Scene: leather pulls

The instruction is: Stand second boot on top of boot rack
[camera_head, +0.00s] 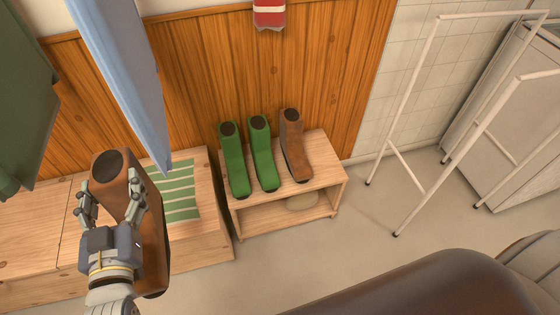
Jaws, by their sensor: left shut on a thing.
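My left gripper (110,190) is shut on a brown boot (154,240), with one finger on each side of its shaft. The dark round opening of the boot faces up toward the camera. The gripper and boot are at the left, in front of a wooden bench and apart from the boot rack. The wooden boot rack (325,177) stands against the wall in the middle. Two green boots (234,165) (262,160) and another brown boot (294,150) stand side by side on its top. My right gripper is not in view.
The wooden bench (20,228) left of the rack bears a green striped cloth (181,190). A pale object (302,201) lies on the rack's lower shelf. Blue cloth (125,75) hangs above the held boot. A white frame (418,90) stands at right. A large brown rounded shape (420,290) fills the bottom right.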

